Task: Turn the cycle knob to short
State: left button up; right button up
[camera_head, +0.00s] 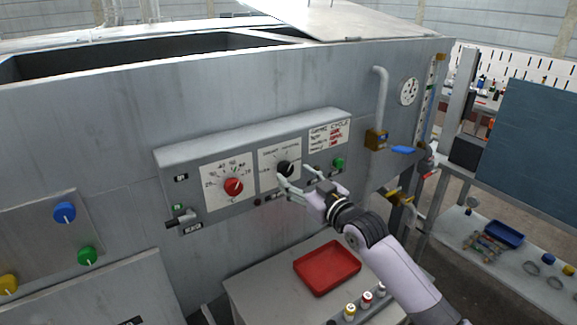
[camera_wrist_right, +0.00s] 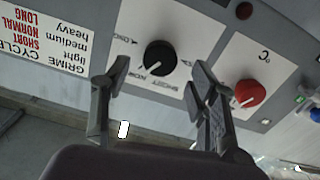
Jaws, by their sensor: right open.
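The black cycle knob (camera_head: 286,169) sits on a white dial plate (camera_head: 268,157) on the machine's control box. It also shows in the right wrist view (camera_wrist_right: 160,57), where its white pointer mark points to the lower left of that turned-over picture. LONG is legible at the plate's left there; the other print is hard to read. My right gripper (camera_head: 295,177) is open just in front of the knob. In the right wrist view the fingers (camera_wrist_right: 152,82) lie on either side below the knob, apart from it. My left gripper is out of view.
A red temperature knob (camera_head: 233,186) is left of the black knob. A grime-cycle label (camera_head: 329,135) and a green button (camera_head: 339,163) are to the right. A pipe with a blue-handled valve (camera_head: 403,150) stands further right. Below is a table with a red tray (camera_head: 327,267) and small bottles (camera_head: 366,298).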

aim_at(288, 171)
jog(key=shift+p+x, duration=0.35)
jog(key=shift+x, duration=1.85)
jog(key=shift+c, duration=0.4)
jog(key=c, duration=1.1)
